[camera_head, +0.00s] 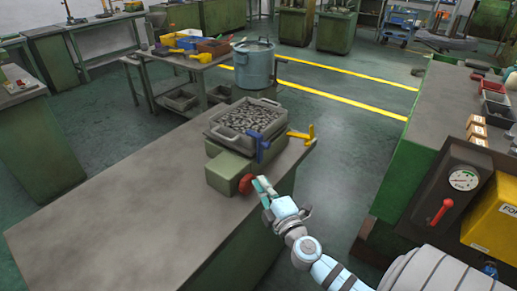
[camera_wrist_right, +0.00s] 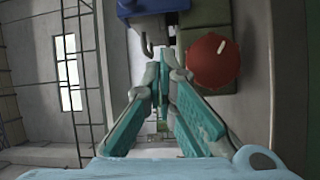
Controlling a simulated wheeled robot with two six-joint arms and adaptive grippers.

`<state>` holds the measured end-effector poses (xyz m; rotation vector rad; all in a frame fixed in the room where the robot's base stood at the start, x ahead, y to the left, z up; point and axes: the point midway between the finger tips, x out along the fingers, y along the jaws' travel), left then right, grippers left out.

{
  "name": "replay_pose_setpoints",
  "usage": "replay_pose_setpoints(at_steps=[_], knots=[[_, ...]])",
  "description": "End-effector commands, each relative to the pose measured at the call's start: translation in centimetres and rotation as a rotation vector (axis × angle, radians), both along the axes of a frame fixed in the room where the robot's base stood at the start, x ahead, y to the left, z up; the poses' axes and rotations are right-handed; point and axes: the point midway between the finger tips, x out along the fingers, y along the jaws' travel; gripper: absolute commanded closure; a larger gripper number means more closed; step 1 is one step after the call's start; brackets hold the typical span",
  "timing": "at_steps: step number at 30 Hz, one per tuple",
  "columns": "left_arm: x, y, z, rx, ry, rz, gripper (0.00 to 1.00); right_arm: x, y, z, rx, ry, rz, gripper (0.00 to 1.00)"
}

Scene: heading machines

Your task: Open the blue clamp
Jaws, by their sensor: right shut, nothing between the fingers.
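The blue clamp (camera_head: 262,146) stands upright at the front right corner of the green machine block on the workbench, beside the metal tray. In the right wrist view, a blue body (camera_wrist_right: 152,7), apparently the clamp, is cut by the top edge, with a grey hook-like part below it. My right gripper (camera_head: 262,184) is just below the blue clamp in the head view, apart from it and close to a round red knob (camera_head: 246,182). In the wrist view its fingertips (camera_wrist_right: 162,75) are together and empty, left of the red knob (camera_wrist_right: 213,60). My left gripper is not in view.
A grey tray (camera_head: 214,131) of small metal parts sits on the block. A yellow clamp-like part (camera_head: 302,134) is right of the blue clamp. The bench top (camera_head: 130,205) is clear to the left. A blue-grey pot (camera_head: 254,65) stands behind. A gauge panel (camera_head: 463,180) is at right.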

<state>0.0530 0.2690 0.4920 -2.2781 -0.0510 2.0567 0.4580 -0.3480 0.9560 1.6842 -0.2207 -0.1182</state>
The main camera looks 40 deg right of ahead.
Motion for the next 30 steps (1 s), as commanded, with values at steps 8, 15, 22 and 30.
replay_pose_setpoints(at_steps=[8, 15, 22, 30], knots=[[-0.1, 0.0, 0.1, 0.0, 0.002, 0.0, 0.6, 0.1, 0.8, 3.7, -0.076, -0.073, 0.023, 1.0], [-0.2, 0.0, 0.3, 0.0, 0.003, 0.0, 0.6, 0.5, 0.7, 3.7, -0.074, -0.073, 0.022, 1.0], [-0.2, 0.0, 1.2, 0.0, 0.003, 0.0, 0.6, 3.9, 0.1, 4.3, -0.072, -0.073, 0.021, 1.0], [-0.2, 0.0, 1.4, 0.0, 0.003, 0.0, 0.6, 9.7, -1.0, 5.0, -0.072, -0.073, 0.02, 1.0]])
